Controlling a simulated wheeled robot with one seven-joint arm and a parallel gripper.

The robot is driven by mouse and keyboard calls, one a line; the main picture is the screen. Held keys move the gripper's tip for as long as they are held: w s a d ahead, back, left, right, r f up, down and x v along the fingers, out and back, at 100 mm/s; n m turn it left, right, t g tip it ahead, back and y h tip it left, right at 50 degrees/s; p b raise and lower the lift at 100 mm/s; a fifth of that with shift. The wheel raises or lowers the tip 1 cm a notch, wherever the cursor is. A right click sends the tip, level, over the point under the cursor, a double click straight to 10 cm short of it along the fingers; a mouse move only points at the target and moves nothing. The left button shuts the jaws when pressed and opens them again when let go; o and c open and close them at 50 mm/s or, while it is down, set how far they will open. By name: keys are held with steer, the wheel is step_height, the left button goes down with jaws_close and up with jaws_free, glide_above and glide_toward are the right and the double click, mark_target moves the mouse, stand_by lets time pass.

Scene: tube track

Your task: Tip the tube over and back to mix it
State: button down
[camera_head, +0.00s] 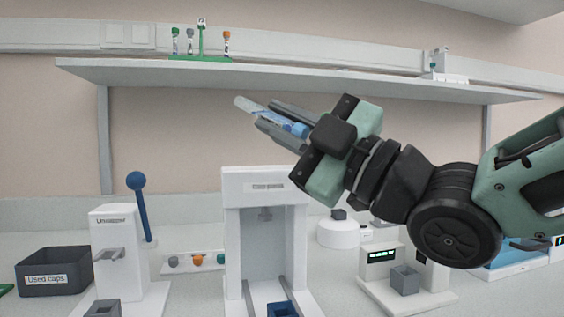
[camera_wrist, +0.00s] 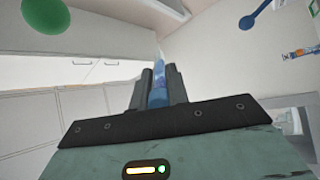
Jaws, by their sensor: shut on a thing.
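The tube (camera_head: 247,105) is clear with a blue part towards the jaws. It is held up in the air, tilted, with its clear end pointing up and left in the head view. My gripper (camera_head: 279,117) is shut on it, with one finger on each side. In the wrist view the tube (camera_wrist: 158,82) sticks out between the two fingers of my gripper (camera_wrist: 157,88). The part of the tube deep between the fingers is hidden.
A shelf (camera_head: 150,72) runs behind, with a green rack (camera_head: 200,58) of several tubes. Below stand a white capping frame (camera_head: 232,200), an uncapper (camera_head: 117,240), a used caps bin (camera_head: 55,275) and a device with a green display (camera_head: 382,255). The air around the tube is clear.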

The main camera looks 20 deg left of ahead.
steer(key=shift+f+t+y+b, duration=0.3)
steer(key=shift+y+b, duration=0.8)
steer(key=shift+b, duration=0.85)
steer(key=shift+r+p, duration=0.6)
steer(key=shift+p, duration=0.55)
steer(key=shift+h+p, duration=0.4)
steer(key=shift+p, duration=0.45)
steer(key=shift+p, duration=0.45)
